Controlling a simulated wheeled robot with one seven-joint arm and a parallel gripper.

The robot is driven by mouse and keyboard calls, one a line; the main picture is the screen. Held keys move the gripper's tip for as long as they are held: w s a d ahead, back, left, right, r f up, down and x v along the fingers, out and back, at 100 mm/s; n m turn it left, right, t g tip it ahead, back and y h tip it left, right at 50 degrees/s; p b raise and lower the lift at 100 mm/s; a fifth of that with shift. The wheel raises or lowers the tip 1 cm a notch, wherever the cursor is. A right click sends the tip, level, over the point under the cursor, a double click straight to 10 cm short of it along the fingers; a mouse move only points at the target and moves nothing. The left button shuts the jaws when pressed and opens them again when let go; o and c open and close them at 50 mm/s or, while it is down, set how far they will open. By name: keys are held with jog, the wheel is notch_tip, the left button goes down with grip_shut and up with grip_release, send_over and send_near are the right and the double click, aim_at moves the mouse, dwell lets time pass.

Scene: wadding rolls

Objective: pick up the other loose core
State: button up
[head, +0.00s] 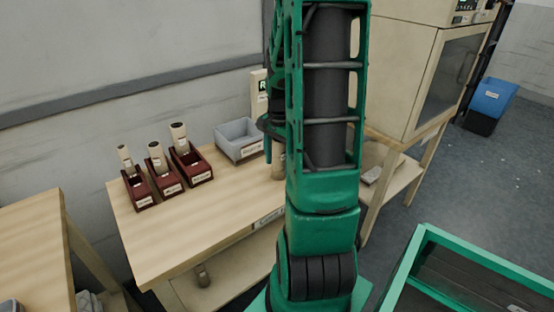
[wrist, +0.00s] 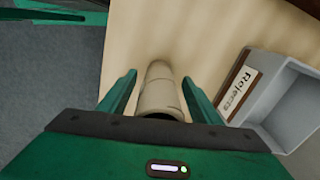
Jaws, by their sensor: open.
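A beige loose core (wrist: 160,88) is between the two fingers of my gripper (wrist: 159,79) in the wrist view. The fingers are open, one on each side of it, with small gaps showing. Its dark open end faces my gripper, and it seems to stand upright on the wooden table. In the head view, part of this core (head: 279,163) shows beside my green arm, which hides the rest of it and most of my gripper.
A grey bin (head: 239,150) labelled Rejects stands close by; it also shows in the wrist view (wrist: 283,85). Three dark red holders (head: 171,188) with upright cores stand at the table's left. A cream cabinet (head: 400,70) is behind right; a green-rimmed crate (head: 480,265) is front right.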

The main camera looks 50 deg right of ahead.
jog(key=c, duration=1.1)
jog(key=shift+r, duration=0.15)
